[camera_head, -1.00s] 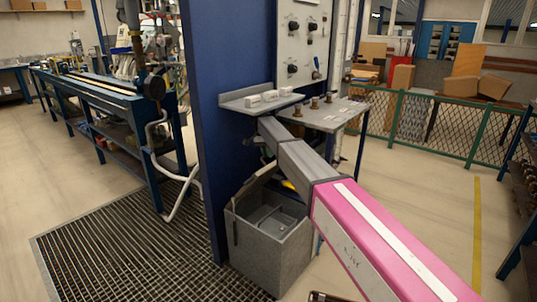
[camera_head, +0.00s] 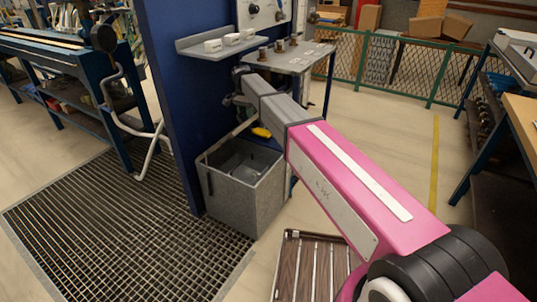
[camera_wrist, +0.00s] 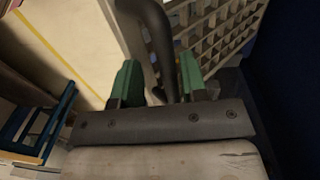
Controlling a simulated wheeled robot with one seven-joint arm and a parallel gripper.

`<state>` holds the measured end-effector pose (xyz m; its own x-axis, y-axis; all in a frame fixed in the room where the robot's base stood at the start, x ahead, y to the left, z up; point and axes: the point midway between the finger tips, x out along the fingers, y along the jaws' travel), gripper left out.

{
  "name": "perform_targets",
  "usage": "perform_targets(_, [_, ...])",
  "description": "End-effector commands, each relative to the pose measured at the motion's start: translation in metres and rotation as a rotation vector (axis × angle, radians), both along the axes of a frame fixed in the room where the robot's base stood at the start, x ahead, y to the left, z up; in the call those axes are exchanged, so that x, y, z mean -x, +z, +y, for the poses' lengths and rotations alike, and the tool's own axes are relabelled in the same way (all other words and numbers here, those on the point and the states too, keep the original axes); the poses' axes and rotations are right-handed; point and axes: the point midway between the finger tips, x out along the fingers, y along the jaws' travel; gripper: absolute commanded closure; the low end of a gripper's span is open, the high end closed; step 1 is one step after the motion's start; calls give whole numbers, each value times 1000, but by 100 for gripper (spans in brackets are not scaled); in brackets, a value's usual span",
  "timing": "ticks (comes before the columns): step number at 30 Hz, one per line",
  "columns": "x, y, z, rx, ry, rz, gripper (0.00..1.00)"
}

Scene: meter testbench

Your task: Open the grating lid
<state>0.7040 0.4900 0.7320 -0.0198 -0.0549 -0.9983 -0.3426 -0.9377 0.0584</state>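The dark floor grating (camera_head: 105,235) lies flat at the lower left of the head view, beside the blue panel. A lighter square grid (camera_wrist: 215,35) shows at the top of the wrist view; I cannot tell whether it is the same grating. My gripper (camera_wrist: 160,84) has two green fingers standing apart, so it is open. A dark curved bar (camera_wrist: 158,40) passes behind or between the fingers; I cannot tell whether it touches them. In the head view, my arm reaches toward the bench by the blue panel and its fingers cannot be made out.
A grey open bin (camera_head: 245,195) stands beside the grating. The blue panel (camera_head: 170,90) rises behind it, with a small shelf (camera_head: 215,45) and a grey table (camera_head: 290,60). A green fence (camera_head: 385,65) runs behind. A slatted brown thing (camera_head: 310,268) is at the bottom.

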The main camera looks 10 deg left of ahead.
Motion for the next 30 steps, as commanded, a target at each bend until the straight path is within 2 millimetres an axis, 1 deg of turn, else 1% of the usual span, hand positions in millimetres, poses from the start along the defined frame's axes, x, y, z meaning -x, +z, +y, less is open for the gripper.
perform_targets(1, [4,-5,-8,1,-1,0,60])
perform_targets(6, [11,-24,-28,2,-2,2,60])
perform_targets(15, [22,-63,-59,3,-2,1,60])
perform_targets(27, [34,-121,-92,2,-1,2,60])
perform_targets(30, [37,-137,-100,-37,-2,-12,60])
